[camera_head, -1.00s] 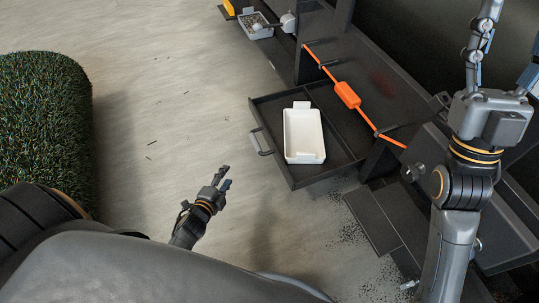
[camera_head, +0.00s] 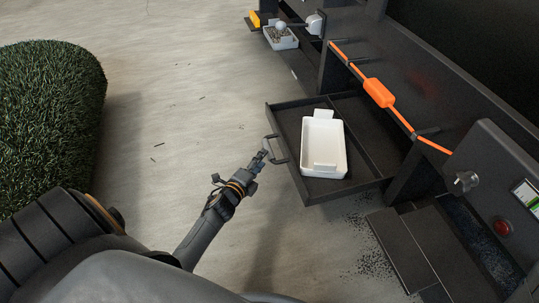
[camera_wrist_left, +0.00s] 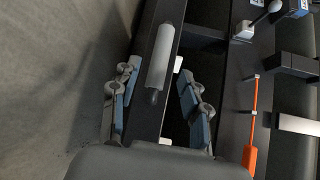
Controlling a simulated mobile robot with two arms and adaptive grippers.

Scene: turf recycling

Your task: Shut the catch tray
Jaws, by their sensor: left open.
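The catch tray (camera_head: 364,138) is a black drawer, standing pulled out from the dark machine, with a white bin (camera_head: 337,150) in its near compartment. Its handle (camera_head: 276,152) is a bar on the front face. My left gripper (camera_head: 264,152) is at the handle, on the floor side of the tray. In the left wrist view its two fingers (camera_wrist_left: 158,78) are spread, with the grey handle bar (camera_wrist_left: 161,55) just ahead between them. I cannot tell whether they touch it. My right gripper is not in view.
The machine carries an orange bar (camera_head: 379,92) above the tray and a red button (camera_head: 502,228) on its right panel. A turf roll (camera_head: 48,130) lies on the left. Dark crumbs (camera_head: 370,262) lie below the tray. The floor between turf and tray is clear.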

